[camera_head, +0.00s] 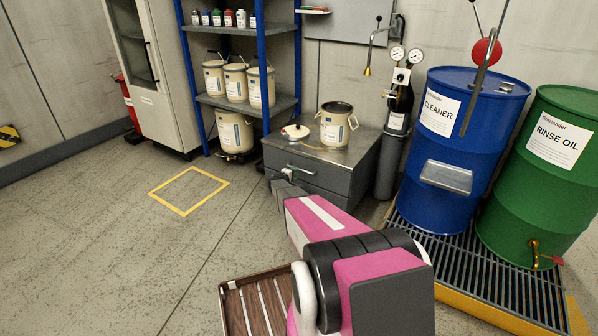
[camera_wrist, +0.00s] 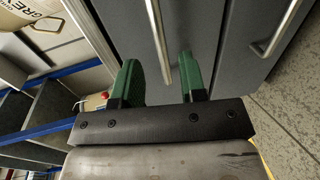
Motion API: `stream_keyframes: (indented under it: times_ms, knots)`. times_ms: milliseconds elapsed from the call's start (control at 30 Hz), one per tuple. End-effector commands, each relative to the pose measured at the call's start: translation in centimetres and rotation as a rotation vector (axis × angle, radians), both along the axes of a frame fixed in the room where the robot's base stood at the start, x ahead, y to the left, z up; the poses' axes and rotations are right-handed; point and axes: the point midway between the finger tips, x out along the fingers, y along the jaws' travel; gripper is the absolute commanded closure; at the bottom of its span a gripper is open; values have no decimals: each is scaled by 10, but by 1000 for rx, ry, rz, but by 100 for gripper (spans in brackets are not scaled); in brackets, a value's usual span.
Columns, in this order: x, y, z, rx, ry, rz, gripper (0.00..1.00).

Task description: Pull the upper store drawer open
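The grey drawer cabinet (camera_head: 335,190) stands against the back wall, with its drawers looking shut. The upper drawer's bar handle (camera_head: 303,171) shows beside my gripper (camera_head: 284,174). In the wrist view this handle (camera_wrist: 158,38) runs down toward the gap between my two green fingers (camera_wrist: 159,80). The fingers are apart, with space on both sides of the bar. I cannot tell whether the handle's end lies fully between them. The lower drawer's handle (camera_wrist: 277,32) is farther right in the wrist view. My wrist partly hides the lower drawer in the head view.
A gas cylinder (camera_head: 396,120) and the blue drum (camera_head: 450,150) are to the right.

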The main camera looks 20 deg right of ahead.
Motion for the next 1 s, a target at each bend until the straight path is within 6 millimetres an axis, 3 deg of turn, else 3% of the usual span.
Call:
stream_keyframes:
  times_ms: [333, 700, 733, 833, 1000]
  knots:
    - [37, -46, -12, -1, 0, -1, 62]
    - [41, -53, -13, 0, 0, -1, 62]
    - [41, -53, -13, 0, 0, -1, 68]
    - [40, -52, -13, 0, 0, -1, 100]
    - [40, -52, -13, 0, 0, -1, 100]
